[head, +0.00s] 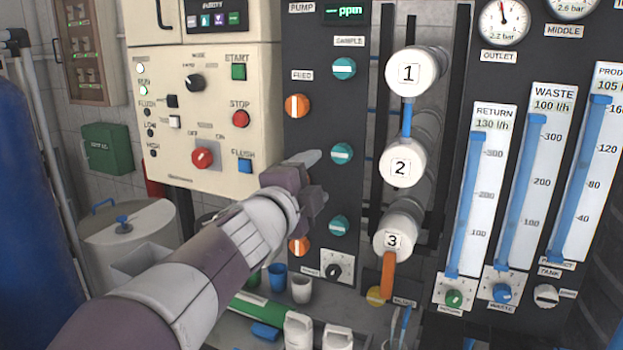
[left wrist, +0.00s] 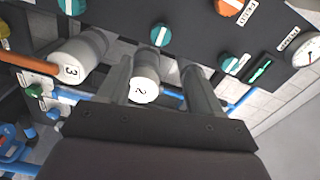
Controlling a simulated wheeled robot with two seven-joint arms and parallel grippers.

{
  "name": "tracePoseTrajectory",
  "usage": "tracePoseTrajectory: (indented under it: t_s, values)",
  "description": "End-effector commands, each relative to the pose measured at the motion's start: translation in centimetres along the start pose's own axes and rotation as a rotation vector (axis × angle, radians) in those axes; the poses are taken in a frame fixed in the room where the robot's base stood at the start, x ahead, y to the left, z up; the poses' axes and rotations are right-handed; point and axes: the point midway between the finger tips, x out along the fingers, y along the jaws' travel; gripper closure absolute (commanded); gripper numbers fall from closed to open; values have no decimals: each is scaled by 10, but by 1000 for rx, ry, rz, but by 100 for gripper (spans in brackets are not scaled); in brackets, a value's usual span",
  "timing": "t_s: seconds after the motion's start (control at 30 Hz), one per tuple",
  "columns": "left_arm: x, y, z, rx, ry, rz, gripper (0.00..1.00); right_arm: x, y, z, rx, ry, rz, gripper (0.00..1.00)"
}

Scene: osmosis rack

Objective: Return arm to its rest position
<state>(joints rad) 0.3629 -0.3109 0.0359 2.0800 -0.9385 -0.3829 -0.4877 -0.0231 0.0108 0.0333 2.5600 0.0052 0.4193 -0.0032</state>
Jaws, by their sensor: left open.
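My left arm comes in from the lower left in the head view. Its gripper (head: 312,180) is in front of the dark valve panel, left of the white cylinders. In the left wrist view the two fingers of my left gripper (left wrist: 155,85) are spread apart, with the end of cylinder 2 (left wrist: 144,90) showing between them. I cannot tell how far beyond the fingers that cylinder is. No object is held. My right gripper is not in view.
A cream control box (head: 205,110) stands behind the arm. Cylinders 1 (head: 405,73), 2 (head: 400,165) and 3 (head: 392,240) stick out right of the gripper. Flow meters (head: 480,190) stand further right. Cups (head: 301,290) and white bottles (head: 298,332) stand below.

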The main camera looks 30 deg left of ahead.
Motion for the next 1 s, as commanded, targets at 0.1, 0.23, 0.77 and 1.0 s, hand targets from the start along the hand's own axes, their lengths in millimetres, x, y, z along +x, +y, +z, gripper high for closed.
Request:
tracePoseTrajectory:
  t_s: [0.1,0.23,0.77,1.0]
  values:
    - [-3,0,0,0,0,0,35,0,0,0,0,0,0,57]
    - [-3,0,0,0,0,0,35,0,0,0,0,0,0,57]
    - [-17,112,65,-595,-404,232,35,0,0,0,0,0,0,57]
    - [-88,294,46,-1067,-877,665,35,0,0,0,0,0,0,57]
